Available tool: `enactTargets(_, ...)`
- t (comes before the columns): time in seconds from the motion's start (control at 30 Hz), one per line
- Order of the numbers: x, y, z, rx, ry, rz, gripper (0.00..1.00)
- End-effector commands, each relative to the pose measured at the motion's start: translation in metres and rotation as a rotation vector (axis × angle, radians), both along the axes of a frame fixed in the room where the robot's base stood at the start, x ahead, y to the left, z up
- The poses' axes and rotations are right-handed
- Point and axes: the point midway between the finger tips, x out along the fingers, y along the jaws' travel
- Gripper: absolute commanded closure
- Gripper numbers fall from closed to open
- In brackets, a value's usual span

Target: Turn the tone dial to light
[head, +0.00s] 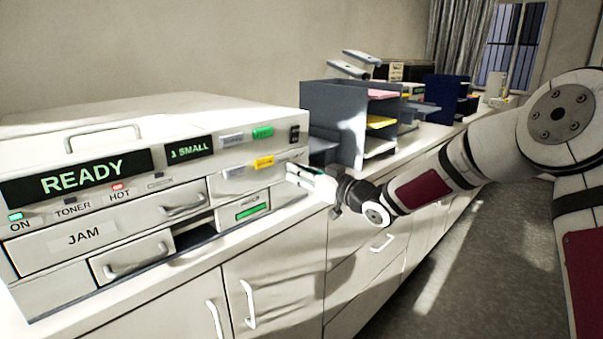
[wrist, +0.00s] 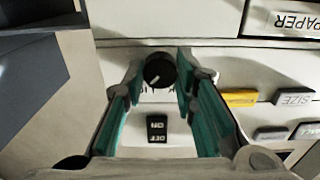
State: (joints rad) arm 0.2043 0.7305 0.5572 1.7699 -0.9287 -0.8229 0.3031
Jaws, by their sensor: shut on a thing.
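The tone dial (wrist: 159,70) is a round black knob on the white copier front (wrist: 215,70), with a short white pointer line towards the lower left in the wrist view. Small marks sit below it, too small to read. My gripper (wrist: 160,72) is shut on the dial, with one teal-padded finger on each side. In the head view my gripper (head: 291,171) reaches the right end of the copier front (head: 110,228), and the dial is hidden by the fingers.
A black on/off rocker switch (wrist: 157,128) sits between the fingers, beside the dial. A yellow button (wrist: 240,98) and a grey SIZE button (wrist: 294,97) are nearby. A grey paper tray rack (head: 335,100) stands on the counter right of the copier.

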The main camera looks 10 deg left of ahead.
Motion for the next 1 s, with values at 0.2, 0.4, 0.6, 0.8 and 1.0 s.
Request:
enactTargets(0.2,-0.001,0.000,-0.003,-0.003,0.005,0.002,0.61)
enactTargets(0.4,-0.001,0.000,-0.002,-0.002,0.003,0.001,0.54)
enactTargets(0.6,-0.002,-0.003,-0.001,-0.002,0.001,0.000,0.54)
enactTargets(0.8,-0.018,-0.024,-0.001,-0.004,0.002,-0.002,0.54)
enactTargets(1.0,-0.044,-0.058,-0.001,-0.005,0.002,-0.003,0.54)
